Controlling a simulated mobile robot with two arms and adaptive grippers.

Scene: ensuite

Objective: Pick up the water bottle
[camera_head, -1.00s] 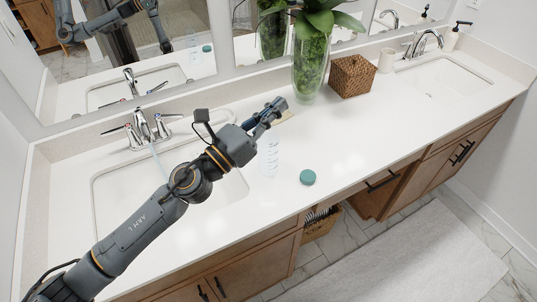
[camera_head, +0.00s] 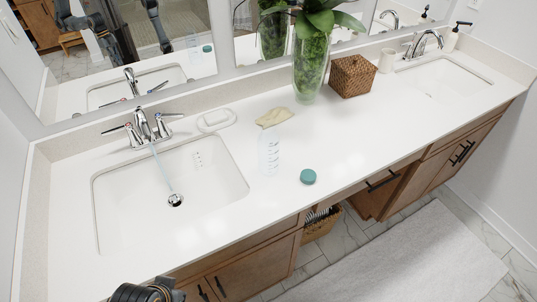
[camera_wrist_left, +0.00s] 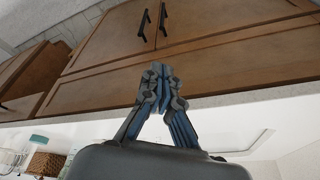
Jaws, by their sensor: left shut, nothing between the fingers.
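The water bottle (camera_head: 269,155) is clear and hard to see against the white counter. It appears upright in the head view, right of the left sink, with nothing holding it. A teal round lid-like piece (camera_head: 308,177) lies apart on the counter to its right. In the left wrist view my left gripper (camera_wrist_left: 158,72) is shut and empty, in front of the brown cabinet fronts and away from the bottle. In the head view only a dark part of my arm shows at the bottom edge, and the fingers are out of frame. My right gripper is in neither view.
A thin stream runs from the left faucet (camera_head: 143,126) into the left sink (camera_head: 120,205). A soap dish (camera_head: 214,121), a yellowish pad (camera_head: 274,117), a glass plant vase (camera_head: 309,70) and a wicker box (camera_head: 353,76) stand behind. The counter's right front is clear.

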